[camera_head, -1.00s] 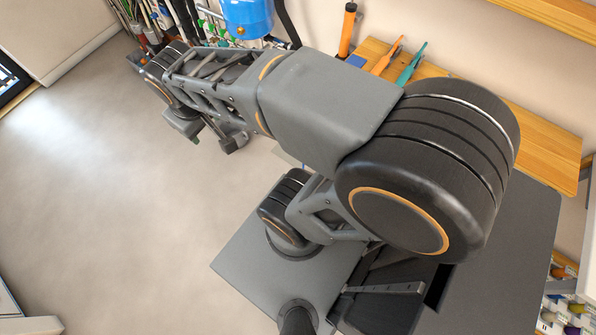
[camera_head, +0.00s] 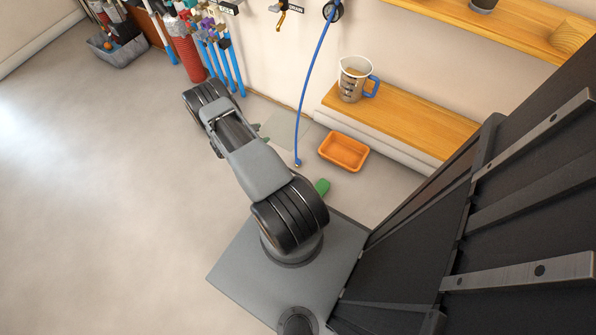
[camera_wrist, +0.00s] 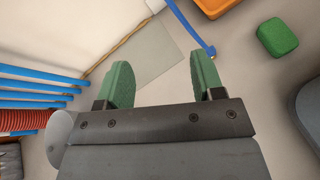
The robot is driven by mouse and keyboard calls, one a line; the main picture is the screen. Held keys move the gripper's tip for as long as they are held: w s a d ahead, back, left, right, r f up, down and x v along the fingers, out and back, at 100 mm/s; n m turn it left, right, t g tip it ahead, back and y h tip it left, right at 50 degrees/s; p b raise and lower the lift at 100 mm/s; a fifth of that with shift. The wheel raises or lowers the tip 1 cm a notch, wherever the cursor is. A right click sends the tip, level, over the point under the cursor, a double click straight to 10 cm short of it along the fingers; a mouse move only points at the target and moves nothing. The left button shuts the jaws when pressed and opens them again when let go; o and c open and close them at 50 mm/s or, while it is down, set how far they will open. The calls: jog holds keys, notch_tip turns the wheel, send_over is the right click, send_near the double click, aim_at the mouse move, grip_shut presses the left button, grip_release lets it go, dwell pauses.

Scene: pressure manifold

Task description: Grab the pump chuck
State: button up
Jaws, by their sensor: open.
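The pump chuck appears to be the small brass-tipped end (camera_head: 298,163) of a blue hose (camera_head: 315,62). The hose hangs from a wall fitting, and its end is at floor level left of an orange tray. The end also shows in the wrist view (camera_wrist: 211,53), at the far side of the right finger's tip. My gripper (camera_wrist: 160,75) is open, with two green-padded fingers and nothing between them. In the head view the arm largely hides my gripper (camera_head: 263,133), which is left of the hose end and apart from it.
An orange tray (camera_head: 343,151) and a green block (camera_head: 321,187) are on the floor. A measuring jug (camera_head: 355,80) stands on a wooden shelf (camera_head: 430,125). Blue pipes (camera_head: 227,65) and a red coil (camera_head: 187,58) are at the wall. The floor at left is clear.

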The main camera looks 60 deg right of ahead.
aim_at(297, 163)
jog(key=s+f+n+b, duration=0.1)
jog(key=s+f+b, duration=0.1)
jog(key=f, duration=0.6)
jog(key=s+f+n+t+b, duration=0.1)
jog(key=s+f, duration=0.3)
jog(key=f, duration=0.4)
jog(key=s+f+n+t+h+b, duration=0.1)
jog(key=s+f+n+b, duration=0.2)
jog(key=f, duration=0.6)
jog(key=shift+a, duration=0.1)
jog(key=b+x, duration=0.1)
jog(key=x, duration=0.1)
jog(key=b+x, duration=0.1)
jog(key=x, duration=0.2)
jog(key=b+x, duration=0.1)
jog(key=x, duration=0.1)
jog(key=shift+s+f, duration=0.1)
jog(key=shift+f, duration=0.3)
jog(key=shift+b+x, duration=1.55)
jog(key=shift+x, duration=0.9)
jog(key=shift+d, duration=0.75)
jog(key=shift+c, duration=0.4)
jog(key=c, duration=0.9)
